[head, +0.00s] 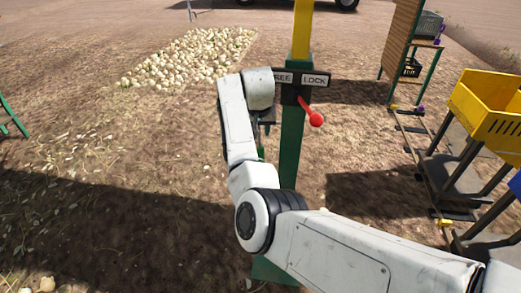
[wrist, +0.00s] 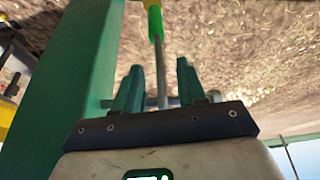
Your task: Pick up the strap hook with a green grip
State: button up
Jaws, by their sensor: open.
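The strap hook (wrist: 155,24) shows in the wrist view at the top centre, with a bright green grip and a yellow part above it. Its thin grey rod runs down from the grip and passes between the fingers of my gripper (wrist: 160,66). The two green fingers are open, one on each side of the rod, and I see no clear contact. The grip lies beyond the fingertips. In the head view my gripper is mostly hidden behind my arm and the post, and the hook cannot be told clearly there.
A green post (wrist: 70,85) stands close on the left of my gripper. In the head view it carries a FREE/LOCK plate (head: 315,79) and a red-knobbed lever (head: 315,118). An onion pile (head: 190,56) lies behind left; a yellow bin (head: 485,105) stands right.

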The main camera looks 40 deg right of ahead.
jog(key=shift+w+d+f, duration=0.1)
jog(key=shift+f, duration=0.35)
grip_shut()
dwell(0.4)
